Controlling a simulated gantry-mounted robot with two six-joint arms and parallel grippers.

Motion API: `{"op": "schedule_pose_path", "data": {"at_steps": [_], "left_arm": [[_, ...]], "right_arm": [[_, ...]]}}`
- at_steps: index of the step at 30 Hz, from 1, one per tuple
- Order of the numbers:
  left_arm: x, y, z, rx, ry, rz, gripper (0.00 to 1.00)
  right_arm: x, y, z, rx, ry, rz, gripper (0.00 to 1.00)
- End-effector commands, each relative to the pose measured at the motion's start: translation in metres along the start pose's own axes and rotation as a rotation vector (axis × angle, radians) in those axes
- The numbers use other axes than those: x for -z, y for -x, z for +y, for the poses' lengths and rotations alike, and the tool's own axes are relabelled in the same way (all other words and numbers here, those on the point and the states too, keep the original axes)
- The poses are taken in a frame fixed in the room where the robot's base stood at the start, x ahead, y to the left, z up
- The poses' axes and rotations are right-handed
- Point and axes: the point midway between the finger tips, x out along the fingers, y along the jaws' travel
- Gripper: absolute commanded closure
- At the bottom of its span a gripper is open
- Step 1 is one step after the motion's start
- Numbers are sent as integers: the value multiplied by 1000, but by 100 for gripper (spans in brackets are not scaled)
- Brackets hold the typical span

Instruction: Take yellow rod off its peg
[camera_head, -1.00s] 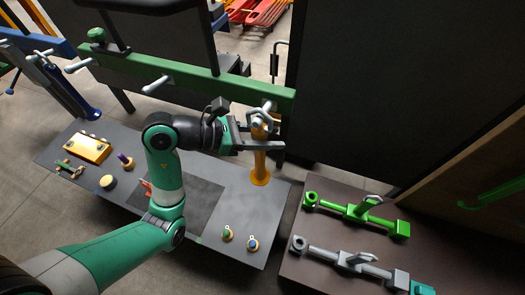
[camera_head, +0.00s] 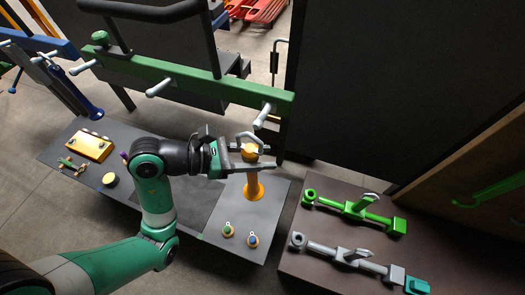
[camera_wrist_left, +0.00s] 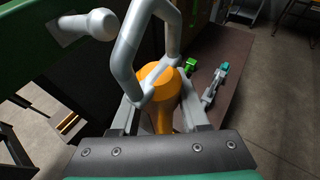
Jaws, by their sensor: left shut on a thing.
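The yellow rod (camera_head: 254,184) hangs upright in the head view, with a flared lower end and a grey loop handle (camera_head: 246,138) at its top. My left gripper (camera_head: 250,160) is shut on the rod near its top, just below the loop. In the left wrist view the rod (camera_wrist_left: 155,72) sits between my fingers, and the loop (camera_wrist_left: 146,40) rises above it. The pale peg (camera_head: 264,115) on the right end of the green rail (camera_head: 200,83) is bare. The loop is apart from this peg (camera_wrist_left: 90,24). My right gripper is not in view.
A dark grey table (camera_head: 215,248) below bears two small knobs (camera_head: 240,235) and a yellow box (camera_head: 91,146). A brown table (camera_head: 330,272) at the right bears a green tool (camera_head: 350,210) and a grey one (camera_head: 345,256). Two other rail pegs are bare.

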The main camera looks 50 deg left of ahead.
Motion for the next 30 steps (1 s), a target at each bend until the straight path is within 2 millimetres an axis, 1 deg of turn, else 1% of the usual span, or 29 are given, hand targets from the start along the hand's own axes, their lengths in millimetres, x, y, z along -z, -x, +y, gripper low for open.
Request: {"op": "schedule_pose_path", "data": {"at_steps": [12,30], "left_arm": [[4,11,-17,0,-1,-2,100],[4,11,-18,2,-2,-2,100]], "right_arm": [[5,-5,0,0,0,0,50],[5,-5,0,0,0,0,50]]}}
